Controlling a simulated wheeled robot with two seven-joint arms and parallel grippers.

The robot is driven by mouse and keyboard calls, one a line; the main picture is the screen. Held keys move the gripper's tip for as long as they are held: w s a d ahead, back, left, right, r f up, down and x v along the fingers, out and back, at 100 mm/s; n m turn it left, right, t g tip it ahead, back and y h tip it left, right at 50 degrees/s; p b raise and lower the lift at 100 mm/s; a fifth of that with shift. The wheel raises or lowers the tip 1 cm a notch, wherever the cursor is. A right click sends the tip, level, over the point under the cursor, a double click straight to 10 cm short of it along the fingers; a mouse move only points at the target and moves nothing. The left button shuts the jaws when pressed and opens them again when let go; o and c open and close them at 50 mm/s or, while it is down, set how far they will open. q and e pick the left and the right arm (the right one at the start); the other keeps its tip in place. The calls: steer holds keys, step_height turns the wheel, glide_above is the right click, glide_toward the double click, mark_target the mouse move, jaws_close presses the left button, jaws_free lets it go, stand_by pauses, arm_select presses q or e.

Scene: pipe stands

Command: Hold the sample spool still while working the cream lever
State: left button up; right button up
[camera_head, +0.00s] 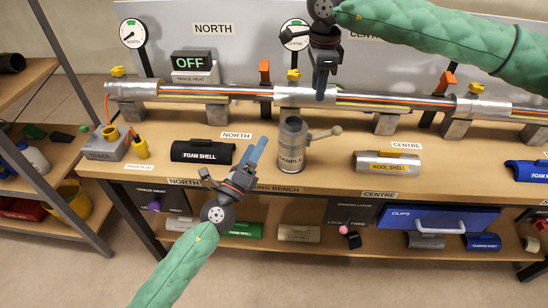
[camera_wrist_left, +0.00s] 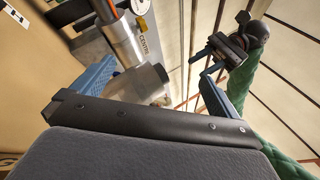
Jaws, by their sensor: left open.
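The sample spool (camera_head: 291,150), a grey cylinder labelled SAMPLE, stands upright on the bench front, below the pipe. A pale lever with a round knob (camera_head: 337,130) sticks out to its right. My left gripper (camera_head: 258,148) is open, its blue fingers just left of the spool and apart from it in the head view. In the left wrist view its fingers (camera_wrist_left: 155,88) are spread, with grey metal parts beyond; I cannot tell which is the spool. My right gripper (camera_head: 321,88) hangs above the pipe, above the spool. Its two fingers look apart and empty in the left wrist view (camera_wrist_left: 203,66).
The long pipe (camera_head: 365,98) on grey stands runs across behind the spool. A black foam shell (camera_head: 203,151) lies left and a silver wool shell (camera_head: 388,162) right. A grey box (camera_head: 108,147) stands at the far left.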

mark_target(281, 154)
arm_select(q)
steer(key=d+m+g+h, duration=0.1)
steer(key=m, duration=0.1)
steer(key=w+d+f+m+g+h, duration=0.1)
steer(key=m+h, duration=0.1)
steer(key=m, duration=0.1)
steer(key=d+m+g+h, duration=0.1)
steer(key=m+g, duration=0.1)
steer(key=m, duration=0.1)
steer(key=shift+w+d+f+h, duration=0.25)
steer(key=shift+w+f+h, duration=0.05)
steer(key=shift+w+f, duration=0.1)
steer(key=w+f+m+g, duration=0.1)
steer(key=m, duration=0.1)
steer(key=d+f+m+g, duration=0.1)
steer(key=f+m+g, duration=0.1)
steer(key=m, duration=0.1)
steer(key=w+f+m+g, duration=0.1)
steer(key=f+m+g, duration=0.1)
steer(key=m, duration=0.1)
steer(key=shift+w+d, duration=0.25)
steer(key=shift+w, duration=0.05)
steer(key=shift+x, duration=3.85)
steer(key=shift+c, duration=0.5)
steer(key=c, duration=1.1)
steer(key=shift+o, duration=0.2)
